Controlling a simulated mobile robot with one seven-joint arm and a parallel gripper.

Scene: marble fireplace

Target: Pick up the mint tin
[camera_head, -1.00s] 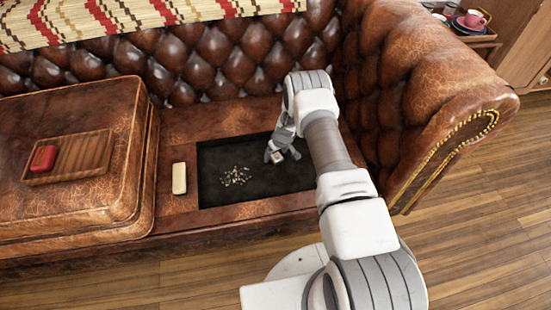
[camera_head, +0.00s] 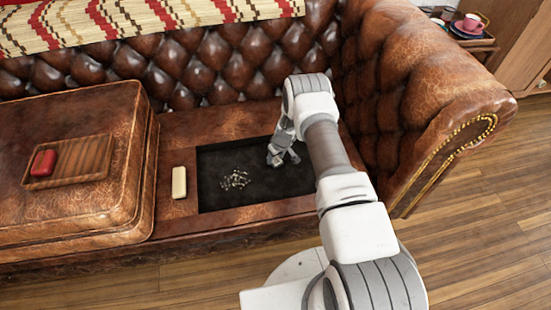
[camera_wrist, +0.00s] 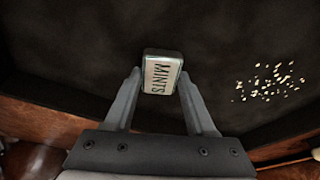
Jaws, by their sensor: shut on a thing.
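The mint tin (camera_wrist: 162,74) is a small tin with a pale lid lettered "MINTS". In the wrist view it sits between the two fingertips of my gripper (camera_wrist: 160,84), which is shut on its sides. In the head view my gripper (camera_head: 282,156) points down over the dark recess in the sofa seat, near its far edge. The tin is hardly visible there, hidden by the fingers. I cannot tell how far the tin is from the recess floor.
Pale crumbs (camera_head: 235,180) lie in the dark recess (camera_head: 215,160). A cream block (camera_head: 179,182) lies left of it. A wooden tray (camera_head: 95,155) with a red item (camera_head: 43,163) rests on the stacked cushion (camera_head: 110,205). The sofa's back and right arm (camera_head: 430,85) rise around the recess.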

